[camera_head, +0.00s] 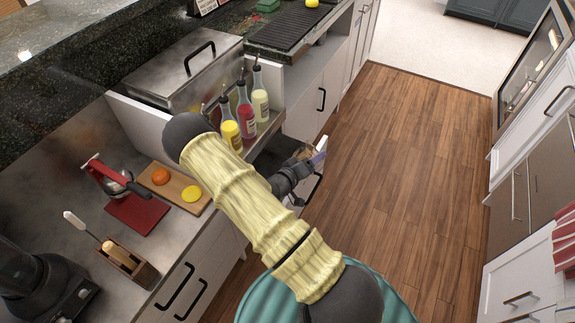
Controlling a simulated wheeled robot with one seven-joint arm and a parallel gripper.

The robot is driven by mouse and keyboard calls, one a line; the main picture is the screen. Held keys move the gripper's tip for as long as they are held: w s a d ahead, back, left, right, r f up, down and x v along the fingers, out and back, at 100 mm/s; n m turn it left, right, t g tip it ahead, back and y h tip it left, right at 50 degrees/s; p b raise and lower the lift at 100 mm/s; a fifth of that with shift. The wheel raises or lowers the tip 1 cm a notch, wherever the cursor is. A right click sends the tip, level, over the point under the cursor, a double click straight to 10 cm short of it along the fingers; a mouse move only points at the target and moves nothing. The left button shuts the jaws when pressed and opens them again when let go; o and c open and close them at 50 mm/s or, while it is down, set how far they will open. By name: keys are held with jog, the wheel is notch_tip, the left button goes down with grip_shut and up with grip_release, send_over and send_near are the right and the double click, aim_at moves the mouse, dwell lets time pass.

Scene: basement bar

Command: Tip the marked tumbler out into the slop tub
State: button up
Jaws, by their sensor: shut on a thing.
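My gripper (312,160) is dark and small in the view, at the end of my arm beside the lower cabinets, above the floor. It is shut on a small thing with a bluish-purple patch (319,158). My wrist and fingers hide most of that thing. I cannot tell if it is the marked tumbler, how full it is, or whether it is upright or tilted. I cannot pick out a slop tub in this view. My arm covers the middle of the picture.
Bottles with pourers (246,112) stand in a rail left of my gripper, below a lidded steel bin (178,68). A cutting board (172,186) with fruit, a red juicer (130,200) and a blender (35,285) are on the left counter. The wood floor (400,150) to the right is clear.

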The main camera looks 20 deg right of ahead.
aim_at(324, 164)
jog(key=shift+r+m, duration=0.35)
jog(key=shift+m, duration=0.25)
jog(key=shift+s+d+f+m+t+y+b, duration=0.15)
jog(key=shift+f+m+t+y+b, duration=0.15)
jog(key=shift+f+m+y, duration=0.45)
jog(key=shift+s+d+f+m+b, duration=0.3)
jog(key=shift+s+m+b, duration=0.1)
jog(key=shift+m, duration=0.25)
jog(key=shift+s+d+r+m+t+y, duration=0.3)
jog(key=shift+s+r+m, duration=0.1)
jog(key=shift+m, duration=0.2)
jog(key=shift+s+d+f+m+t+y+b, duration=0.15)
jog(key=shift+s+d+f+m+b, duration=0.05)
jog(key=shift+f+m+b, duration=0.2)
jog(key=shift+s+d+f+m+t+y+b, duration=0.1)
jog(key=shift+s+d+f+m+t+b, duration=0.15)
jog(key=shift+m+b, duration=0.2)
jog(key=shift+s+d+f+m+b, duration=0.15)
jog(key=shift+f+m+b, duration=0.2)
jog(key=shift+f+b, duration=0.2)
jog(key=shift+s+f+m+b, duration=0.1)
jog(key=shift+f+m+b, duration=0.25)
jog(key=shift+b, duration=0.3)
notch_tip(324, 164, up, 6)
jog(key=p, duration=0.4)
jog(key=shift+r+p, duration=0.1)
jog(key=shift+p, duration=0.25)
